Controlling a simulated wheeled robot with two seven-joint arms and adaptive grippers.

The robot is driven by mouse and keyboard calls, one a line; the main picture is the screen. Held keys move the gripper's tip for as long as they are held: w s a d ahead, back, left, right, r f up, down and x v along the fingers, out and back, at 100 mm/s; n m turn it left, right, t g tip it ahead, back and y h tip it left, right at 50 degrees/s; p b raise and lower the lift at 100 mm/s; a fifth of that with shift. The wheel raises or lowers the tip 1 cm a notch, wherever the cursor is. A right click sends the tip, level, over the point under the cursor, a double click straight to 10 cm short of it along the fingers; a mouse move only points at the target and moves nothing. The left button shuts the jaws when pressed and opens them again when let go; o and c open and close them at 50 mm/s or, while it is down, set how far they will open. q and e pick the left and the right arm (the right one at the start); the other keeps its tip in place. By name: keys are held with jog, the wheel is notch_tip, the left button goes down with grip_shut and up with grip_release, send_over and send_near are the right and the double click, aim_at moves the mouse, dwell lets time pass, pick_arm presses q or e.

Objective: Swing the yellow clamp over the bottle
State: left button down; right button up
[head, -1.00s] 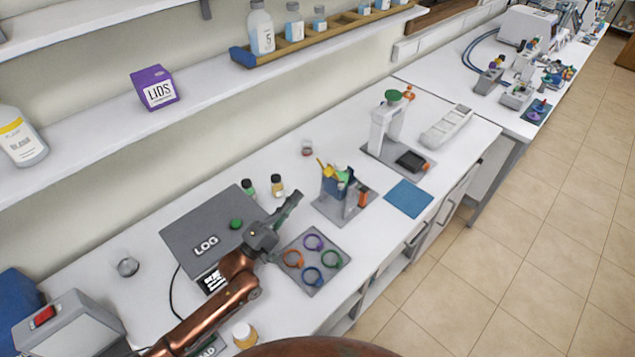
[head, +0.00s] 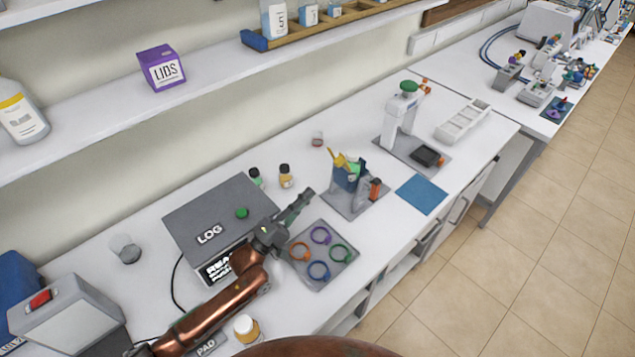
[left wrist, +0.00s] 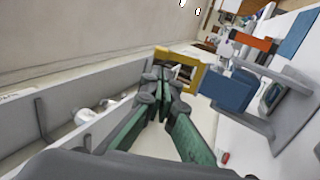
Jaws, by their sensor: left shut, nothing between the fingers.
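The yellow clamp (head: 340,160) stands raised and tilted at the top of a blue holder (head: 346,179) on a grey base. In the left wrist view the yellow clamp (left wrist: 178,54) is a frame just past my fingertips, with the blue holder (left wrist: 228,91) to its right. A green part (head: 360,170) shows at the holder; I cannot tell whether it is the bottle's cap. My left gripper (head: 307,194) has green fingers and is shut and empty, left of and short of the holder. In the left wrist view its fingertips (left wrist: 160,76) appear close to the clamp; contact is unclear.
Two small bottles (head: 286,176) stand behind my gripper. A grey plate (head: 338,279) with coloured rings lies in front. The LOG box (head: 205,215) is left of my gripper. A blue mat (head: 421,195) and white stand (head: 398,117) are to the right. A shelf runs above.

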aim_at(335, 164)
pick_arm(q)
jog(key=p+x, duration=0.1)
jog(key=x, duration=0.8)
jog(key=shift+d+r+p, duration=0.1)
jog(key=shift+r+p, duration=0.05)
jog(key=shift+p, duration=0.25)
